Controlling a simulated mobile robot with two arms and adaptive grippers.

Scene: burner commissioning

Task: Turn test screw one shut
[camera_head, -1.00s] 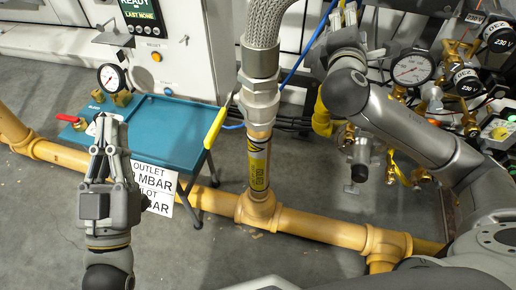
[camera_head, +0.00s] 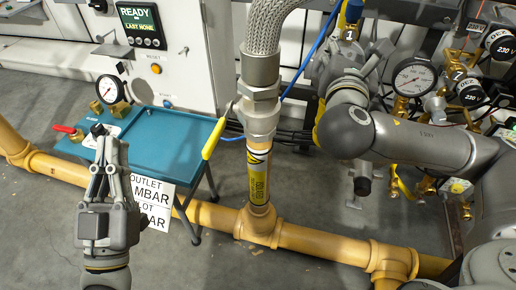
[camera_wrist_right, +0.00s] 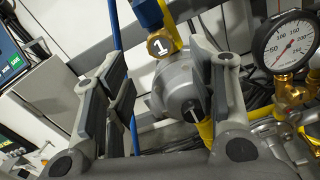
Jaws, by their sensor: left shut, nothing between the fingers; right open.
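A brass fitting marked with a white 1 (camera_wrist_right: 160,44) is in the upper middle of the right wrist view, below a blue part and above a grey round housing (camera_wrist_right: 178,88). The 1 fitting also shows at the top of the head view (camera_head: 349,34). My right gripper (camera_wrist_right: 162,62) is open, its fingers on either side of the fitting in the picture. I cannot tell whether they touch it. In the head view the right gripper (camera_head: 350,52) is partly hidden behind its own wrist. My left gripper (camera_head: 106,135) is shut and empty, in front of the teal table.
A pressure gauge (camera_wrist_right: 288,43) and brass fittings stand right of my right gripper. A braided hose (camera_head: 265,40) rises from the yellow pipe (camera_head: 310,243). The teal table (camera_head: 165,135) holds a gauge and a red-handled valve.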

